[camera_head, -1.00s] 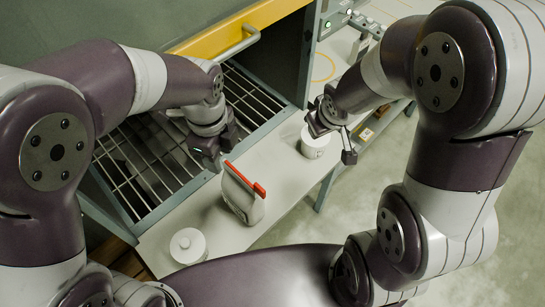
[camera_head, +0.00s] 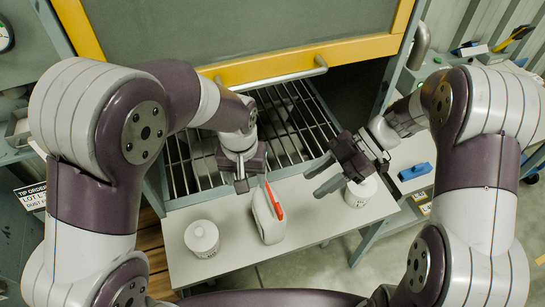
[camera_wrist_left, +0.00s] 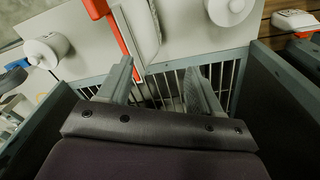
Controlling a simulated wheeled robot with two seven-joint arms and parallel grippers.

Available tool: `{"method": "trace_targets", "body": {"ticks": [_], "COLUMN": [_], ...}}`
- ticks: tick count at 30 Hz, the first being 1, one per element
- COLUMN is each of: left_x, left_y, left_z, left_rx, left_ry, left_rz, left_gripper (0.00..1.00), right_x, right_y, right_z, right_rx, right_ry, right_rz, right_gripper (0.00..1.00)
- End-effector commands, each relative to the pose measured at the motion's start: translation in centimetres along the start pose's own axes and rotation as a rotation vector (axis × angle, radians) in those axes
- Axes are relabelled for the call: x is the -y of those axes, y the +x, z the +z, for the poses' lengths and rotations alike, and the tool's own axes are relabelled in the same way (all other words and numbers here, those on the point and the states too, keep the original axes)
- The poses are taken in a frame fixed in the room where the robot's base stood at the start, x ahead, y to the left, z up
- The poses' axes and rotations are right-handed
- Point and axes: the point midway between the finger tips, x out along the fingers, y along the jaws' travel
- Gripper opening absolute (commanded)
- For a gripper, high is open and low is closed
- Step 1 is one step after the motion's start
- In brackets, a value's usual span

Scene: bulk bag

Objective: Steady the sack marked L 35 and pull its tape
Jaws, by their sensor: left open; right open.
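The sack (camera_head: 267,222) is small and pale, with a red tape (camera_head: 274,199) along its top. It stands upright on the light bench in the head view; no L 35 mark is legible. In the left wrist view the sack (camera_wrist_left: 140,28) and its red tape (camera_wrist_left: 122,30) are beyond the fingers, near the top edge. My left gripper (camera_head: 242,183) is just behind and left of the sack, pointing down, apart from it. In the left wrist view its fingers (camera_wrist_left: 160,82) are spread and empty. My right gripper (camera_head: 322,182) is open and empty, right of the sack and apart from it.
A white lidded tub (camera_head: 202,238) stands left of the sack, and another white tub (camera_head: 361,192) right of it, close by my right gripper. Behind is a metal grate (camera_head: 290,125) under a yellow-edged hood (camera_head: 300,62). A blue object (camera_head: 414,171) lies farther right.

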Motion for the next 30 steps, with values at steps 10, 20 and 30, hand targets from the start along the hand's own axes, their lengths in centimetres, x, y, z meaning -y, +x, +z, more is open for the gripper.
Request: {"method": "trace_targets", "body": {"ticks": [10, 20, 30], "left_x": [-3.7, -3.5, -3.4], "left_y": [-2.2, 4.6, 9.8], "left_z": [-3.8, -3.3, -3.1], "left_rx": [0.058, 0.059, 0.055], "left_ry": [-0.418, -0.433, -0.432], "left_rz": [-0.034, -0.035, -0.032], "left_gripper": [0.65, 0.65, 0.65], "right_x": [0.0, 0.0, 0.0], "right_y": [0.0, 0.0, 0.0], "right_z": [0.0, 0.0, 0.0], "right_rx": [0.000, 0.000, 0.001], "right_ry": [-0.001, -0.001, -0.001], "right_rz": [0.002, 0.002, 0.002], "right_gripper": [0.43, 0.43, 0.43]}}
